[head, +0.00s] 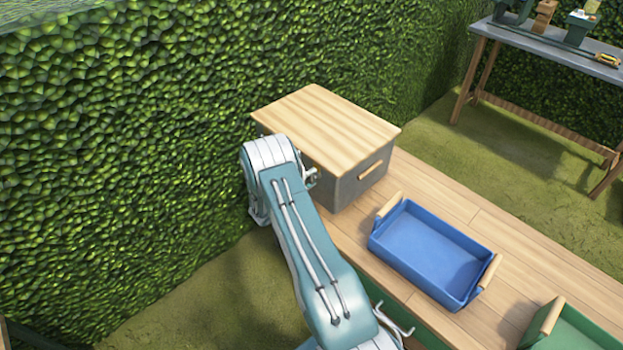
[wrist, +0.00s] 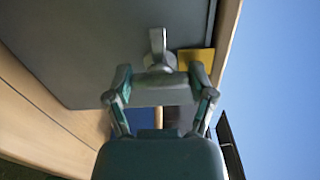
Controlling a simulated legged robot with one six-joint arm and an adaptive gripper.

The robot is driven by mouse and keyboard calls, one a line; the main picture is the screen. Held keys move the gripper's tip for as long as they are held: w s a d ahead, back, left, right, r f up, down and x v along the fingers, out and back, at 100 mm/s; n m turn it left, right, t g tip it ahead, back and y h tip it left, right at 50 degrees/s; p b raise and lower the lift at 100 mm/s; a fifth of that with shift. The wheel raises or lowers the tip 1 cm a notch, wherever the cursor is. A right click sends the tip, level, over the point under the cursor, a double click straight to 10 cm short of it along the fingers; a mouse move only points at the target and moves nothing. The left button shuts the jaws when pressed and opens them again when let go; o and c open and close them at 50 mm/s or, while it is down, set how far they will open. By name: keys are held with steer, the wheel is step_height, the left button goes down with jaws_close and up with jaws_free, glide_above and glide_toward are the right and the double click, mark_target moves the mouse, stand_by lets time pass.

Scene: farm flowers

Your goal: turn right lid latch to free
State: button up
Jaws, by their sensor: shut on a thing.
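A grey box (head: 360,183) with a wooden lid (head: 325,120) stands on the wooden bench in the head view. The wrist view shows the box's grey face close up and turned sideways. A metal lid latch (wrist: 157,41) is on that face, beside a small yellow plate (wrist: 196,59). My gripper (wrist: 160,75) is at the latch, shut on its near part; the latch's far end sticks out past the fingers. In the head view my arm hides the latch and most of my gripper.
A blue tray (head: 379,242) with wooden handles sits on the bench right of the box, with a green tray (head: 541,326) beyond it. A hedge (head: 130,130) rises close on the left. A tool table (head: 550,45) stands at the back right.

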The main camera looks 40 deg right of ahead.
steer(key=shift+f+n, duration=0.15)
steer(key=shift+n, duration=0.35)
steer(key=o, duration=1.1)
steer(key=shift+w, duration=0.1)
steer(key=a, duration=0.8)
steer(key=s+a, duration=0.1)
steer(key=a, duration=0.3)
